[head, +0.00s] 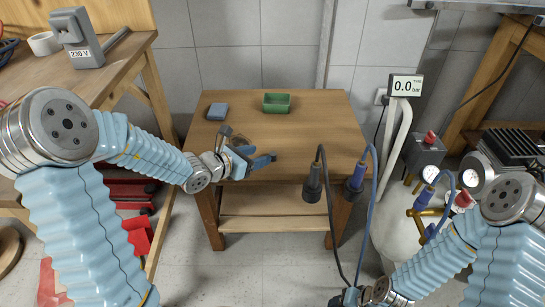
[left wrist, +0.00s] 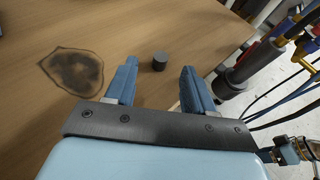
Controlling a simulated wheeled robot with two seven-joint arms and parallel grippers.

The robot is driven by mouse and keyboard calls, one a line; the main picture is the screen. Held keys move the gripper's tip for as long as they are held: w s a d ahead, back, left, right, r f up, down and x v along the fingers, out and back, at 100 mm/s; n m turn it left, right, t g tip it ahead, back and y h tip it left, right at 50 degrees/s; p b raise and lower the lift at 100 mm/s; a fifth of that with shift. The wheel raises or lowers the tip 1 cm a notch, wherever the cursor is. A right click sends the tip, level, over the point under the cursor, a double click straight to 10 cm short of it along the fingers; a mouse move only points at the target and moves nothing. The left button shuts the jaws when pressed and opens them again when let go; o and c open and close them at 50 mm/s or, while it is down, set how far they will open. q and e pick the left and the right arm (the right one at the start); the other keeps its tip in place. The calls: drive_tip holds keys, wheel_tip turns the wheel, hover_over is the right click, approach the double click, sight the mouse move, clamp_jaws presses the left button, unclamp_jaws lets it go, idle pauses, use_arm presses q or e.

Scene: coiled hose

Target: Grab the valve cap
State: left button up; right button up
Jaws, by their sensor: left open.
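The valve cap looks to be the small dark grey cylinder (left wrist: 159,62) standing on the wooden table in the left wrist view. It lies between the lines of my left gripper's fingers, just beyond the tips. My left gripper (left wrist: 160,78) is open and empty; in the head view it is low over the table's left half (head: 258,156). I cannot make out the cap in the head view, where the gripper seems to hide it. My right gripper (head: 346,298) is at the bottom edge of the head view, small and partly cut off, near the hanging black hose.
Black (head: 313,182) and blue (head: 355,180) hose connectors hang at the front right edge. A dark stain (left wrist: 77,70) marks the tabletop. A gauge display (head: 405,86) stands right.

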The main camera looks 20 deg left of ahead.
sight(272, 154)
use_arm(q)
drive_tip(key=x, duration=0.6)
drive_tip(key=shift+s+f, duration=0.2)
drive_tip(key=shift+f, duration=0.15)
clamp_jaws()
